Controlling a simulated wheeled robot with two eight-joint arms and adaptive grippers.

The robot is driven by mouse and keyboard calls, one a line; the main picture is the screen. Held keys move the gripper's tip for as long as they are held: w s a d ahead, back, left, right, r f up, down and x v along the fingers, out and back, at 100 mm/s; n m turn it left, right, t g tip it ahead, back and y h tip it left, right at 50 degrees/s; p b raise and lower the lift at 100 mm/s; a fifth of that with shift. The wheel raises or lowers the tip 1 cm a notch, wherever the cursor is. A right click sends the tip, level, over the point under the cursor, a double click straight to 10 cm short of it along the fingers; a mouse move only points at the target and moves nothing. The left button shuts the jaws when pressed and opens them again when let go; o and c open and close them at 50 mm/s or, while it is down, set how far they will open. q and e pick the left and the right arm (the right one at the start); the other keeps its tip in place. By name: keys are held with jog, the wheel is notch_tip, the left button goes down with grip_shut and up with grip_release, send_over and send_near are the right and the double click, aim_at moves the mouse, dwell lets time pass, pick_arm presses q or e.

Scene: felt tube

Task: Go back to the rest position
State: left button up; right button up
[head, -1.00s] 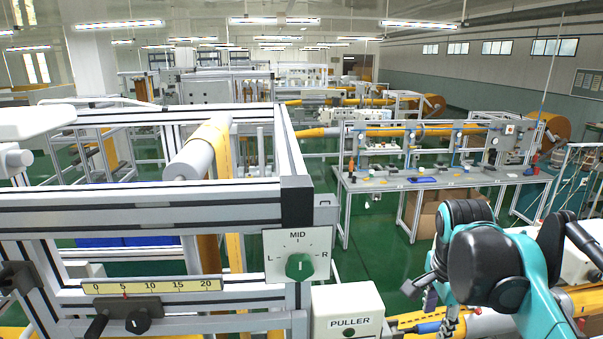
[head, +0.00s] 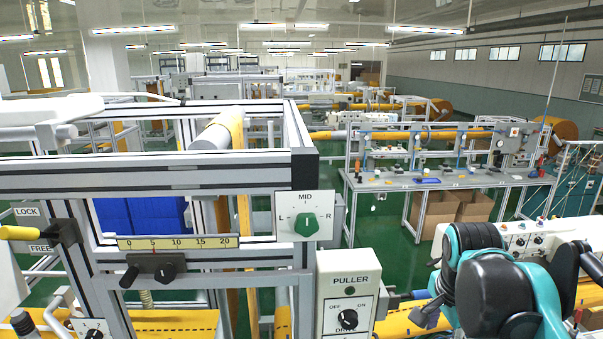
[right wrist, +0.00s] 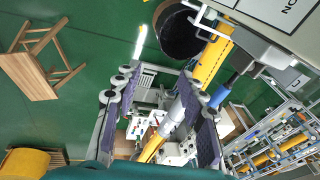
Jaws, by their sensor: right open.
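The task names no object. My right arm (head: 490,285), teal and black, is at the lower right of the head view, beside the PULLER box. My right gripper (head: 427,314) shows only in part there, over a yellow strip. In the right wrist view, the two grey-purple fingers of my right gripper (right wrist: 158,78) stand wide apart. Nothing is held between them; a grey roller and yellow felt show in the gap, apparently beyond the fingers. My left gripper is not in view.
A grey machine frame with a scale (head: 178,242), a MID dial (head: 305,224) and a PULLER box (head: 347,300) fills the left and centre. A workbench (head: 450,182) stands behind. The right wrist view shows a wooden stool (right wrist: 28,77) on green floor.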

jog(key=s+a+f+n+t+b, duration=0.1)
jog(key=s+a+f+n+b, duration=0.2)
jog(key=f+b, duration=0.8)
jog(key=s+a+f+n+t+y+b, duration=0.1)
jog(key=f+n+b, duration=0.6)
jog(key=f, duration=1.5)
jog(key=s+a+f+n+t+b, duration=0.2)
jog(key=s+a+f+n+b, duration=0.2)
jog(key=f+b, duration=1.1)
jog(key=shift+s+a+f+n+t, duration=0.4)
jog(key=shift+s+f+n, duration=0.1)
jog(key=shift+f+n, duration=0.3)
